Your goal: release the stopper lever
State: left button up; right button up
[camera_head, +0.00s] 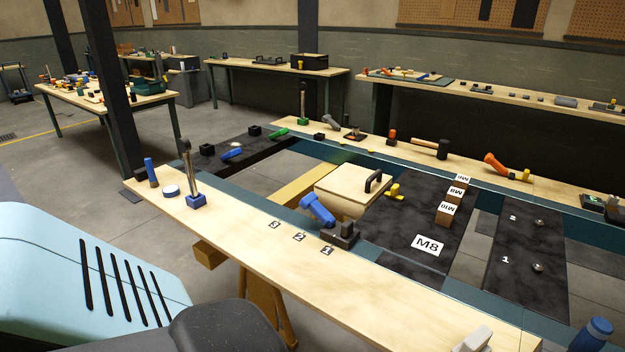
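A lever with a blue handle (317,208) rises tilted from a dark metal block (341,235) on the near wooden rail. The white labels 1, 2 and 3 lie beside it on the rail. A tall grey upright (187,160) on a blue base (196,201) stands farther left on the same rail. I cannot tell for sure which of these is the stopper lever; the blue-handled one looks most like a lever. Neither of my grippers is in view.
A wooden carriage (354,184) with a black handle sits between the rails. A dark mat (400,222) bears an M8 card (428,245) and small labelled wooden blocks (447,214). An orange-handled tool (495,163) and a mallet (430,147) lie on the far rail.

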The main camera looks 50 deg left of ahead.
aim_at(310, 201)
jog(key=i+u, duration=0.1)
jog(key=i, duration=0.3)
jog(key=u, duration=1.7)
